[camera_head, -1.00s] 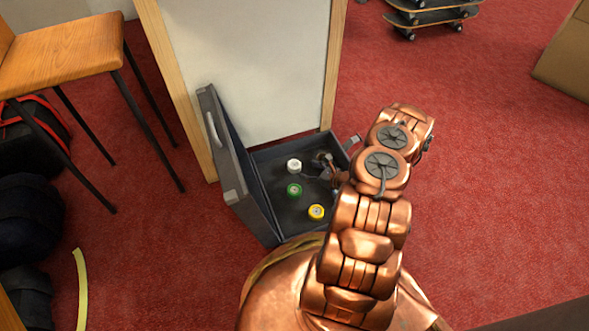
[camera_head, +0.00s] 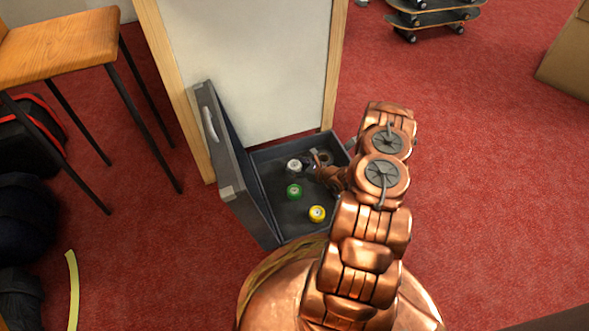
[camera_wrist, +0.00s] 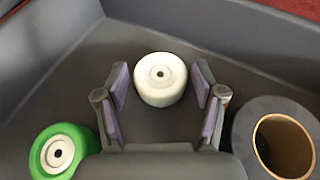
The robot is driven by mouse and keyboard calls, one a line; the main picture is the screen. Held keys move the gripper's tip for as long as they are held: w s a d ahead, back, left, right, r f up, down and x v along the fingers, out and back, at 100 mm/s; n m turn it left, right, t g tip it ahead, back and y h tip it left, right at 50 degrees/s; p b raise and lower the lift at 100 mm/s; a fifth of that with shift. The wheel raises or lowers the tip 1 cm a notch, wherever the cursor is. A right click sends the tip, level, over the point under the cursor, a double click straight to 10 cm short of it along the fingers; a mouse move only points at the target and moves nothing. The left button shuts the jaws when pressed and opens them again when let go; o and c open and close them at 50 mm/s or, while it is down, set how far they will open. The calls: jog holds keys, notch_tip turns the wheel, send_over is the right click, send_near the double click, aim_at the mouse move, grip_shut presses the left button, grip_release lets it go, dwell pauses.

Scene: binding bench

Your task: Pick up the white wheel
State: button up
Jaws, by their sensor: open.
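The white wheel (camera_head: 294,166) lies in the open grey case (camera_head: 262,235) on the floor, near its back. In the wrist view the white wheel (camera_wrist: 160,79) sits flat with its hub hole up, between the tips of my open gripper (camera_wrist: 161,88). The purple-padded fingers stand on either side of it with a gap at each side. In the head view my gripper (camera_head: 314,164) is inside the case at the wheel's right, partly hidden by my arm.
A green wheel (camera_head: 294,192) and a yellow wheel (camera_head: 317,214) lie in the case. A dark roll with a brown core (camera_wrist: 284,145) is close to the right finger. The case's raised lid (camera_head: 232,165) stands at left, a white board (camera_head: 255,70) behind.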

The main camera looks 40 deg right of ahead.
jog(key=c, duration=0.9)
jog(key=shift+r, duration=0.1)
